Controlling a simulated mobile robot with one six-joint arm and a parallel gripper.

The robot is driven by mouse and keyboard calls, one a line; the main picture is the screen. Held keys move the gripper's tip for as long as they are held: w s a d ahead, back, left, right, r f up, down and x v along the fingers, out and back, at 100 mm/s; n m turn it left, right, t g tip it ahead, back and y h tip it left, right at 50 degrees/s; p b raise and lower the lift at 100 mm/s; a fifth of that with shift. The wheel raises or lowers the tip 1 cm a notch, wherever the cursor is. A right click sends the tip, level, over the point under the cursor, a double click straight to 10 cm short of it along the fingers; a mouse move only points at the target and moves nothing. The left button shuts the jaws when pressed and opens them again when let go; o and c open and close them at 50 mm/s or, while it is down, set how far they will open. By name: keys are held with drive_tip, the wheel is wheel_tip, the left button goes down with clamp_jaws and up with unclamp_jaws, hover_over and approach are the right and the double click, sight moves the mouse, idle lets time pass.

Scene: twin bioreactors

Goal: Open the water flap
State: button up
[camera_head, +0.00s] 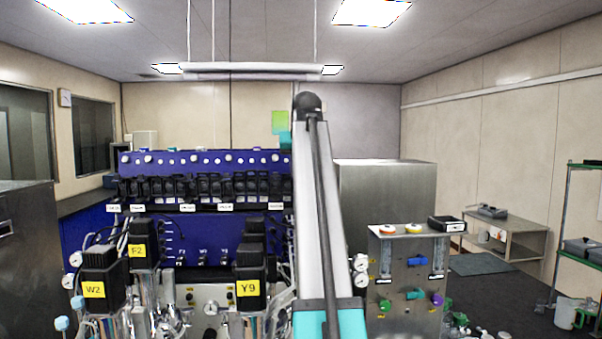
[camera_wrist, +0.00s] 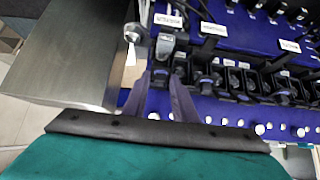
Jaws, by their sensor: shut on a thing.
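A row of black flaps (camera_head: 200,187) runs along the blue panel (camera_head: 180,160) in the head view. The row also shows in the wrist view (camera_wrist: 235,82), with small white labels too blurred to read. My gripper (camera_wrist: 161,78) is at the left end of this row in the wrist view. Its two grey fingers are on either side of the dark end flap (camera_wrist: 161,75) and shut on it. The fingertips partly cover this flap, so its exact tilt cannot be told. In the head view my arm hides the gripper and that end of the panel.
A grey metal cabinet (camera_wrist: 80,50) stands close beside the panel's end. White knobs (camera_wrist: 260,129) line the panel edge near the fingers. In the head view, yellow-labelled black motors (camera_head: 250,275) stand in front, and a steel valve box (camera_head: 405,270) is at the right.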

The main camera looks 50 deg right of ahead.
drive_tip(key=shift+s+f, duration=0.1)
drive_tip(key=shift+f, duration=0.05)
drive_tip(key=o, duration=0.7)
drive_tip(key=shift+a+r, duration=0.1)
drive_tip(key=shift+r, duration=0.1)
drive_tip(key=shift+b+v, duration=0.7)
drive_tip(key=shift+v, duration=0.25)
drive_tip(key=v, duration=0.5)
drive_tip(key=shift+s+r, duration=0.15)
